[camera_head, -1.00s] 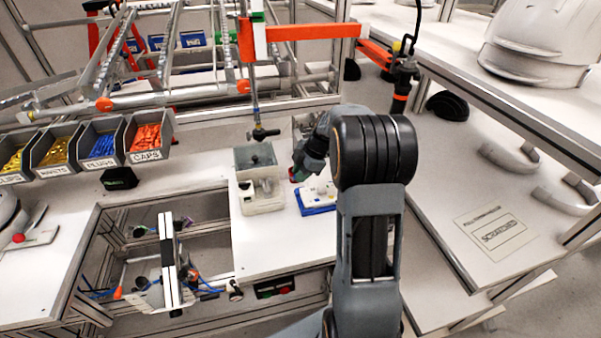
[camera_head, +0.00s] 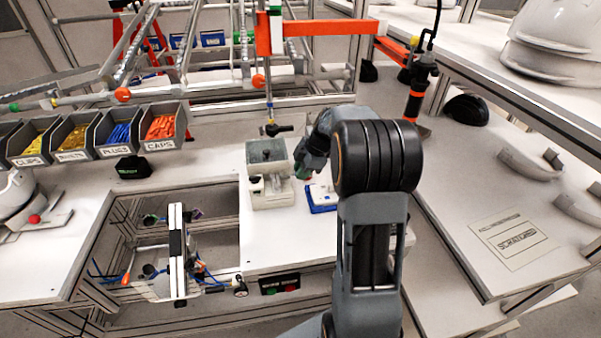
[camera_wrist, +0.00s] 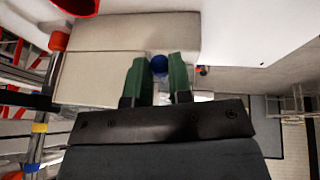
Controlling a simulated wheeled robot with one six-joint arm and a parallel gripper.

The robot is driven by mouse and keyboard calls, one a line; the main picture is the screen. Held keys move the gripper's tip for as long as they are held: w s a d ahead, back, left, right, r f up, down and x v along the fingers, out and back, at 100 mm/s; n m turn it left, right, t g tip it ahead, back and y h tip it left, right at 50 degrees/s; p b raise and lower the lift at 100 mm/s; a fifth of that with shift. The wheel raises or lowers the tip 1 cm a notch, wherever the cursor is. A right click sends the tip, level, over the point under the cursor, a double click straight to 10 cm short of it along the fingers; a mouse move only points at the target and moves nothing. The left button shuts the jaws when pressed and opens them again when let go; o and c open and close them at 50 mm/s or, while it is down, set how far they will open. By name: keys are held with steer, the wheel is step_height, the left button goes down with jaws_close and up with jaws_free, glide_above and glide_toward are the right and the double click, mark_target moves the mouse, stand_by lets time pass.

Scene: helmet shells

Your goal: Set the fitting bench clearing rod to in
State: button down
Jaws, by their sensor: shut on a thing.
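My gripper (camera_wrist: 158,62) has its two green fingers shut on a small round blue knob (camera_wrist: 158,64) in the wrist view. The knob sits against a pale block-shaped body (camera_wrist: 110,75). I cannot tell how far any rod behind it goes in; the fingers and the block hide it. In the head view my gripper (camera_head: 303,170) is mostly hidden by my own arm. It is just right of a pale, open-topped box unit (camera_head: 270,188) on the fitting bench (camera_head: 262,238). No rod can be made out clearly there.
A blue and white fixture (camera_head: 322,198) lies right of the box unit. An orange overhead arm (camera_head: 330,27) hangs above. Part bins (camera_head: 160,127) stand at the left. A frame opening (camera_head: 212,240) lies left of the bench top. A shelf with helmet shells (camera_head: 555,45) is at the right.

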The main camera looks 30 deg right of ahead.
steer(key=c, duration=1)
jaws_free()
steer(key=shift+a, duration=0.1)
steer(key=shift+r, duration=0.1)
steer(key=b+v, duration=0.1)
steer(key=v, duration=1.2)
steer(key=shift+s+r+b, duration=0.1)
steer(key=shift+r+b, duration=0.2)
steer(key=shift+b, duration=0.1)
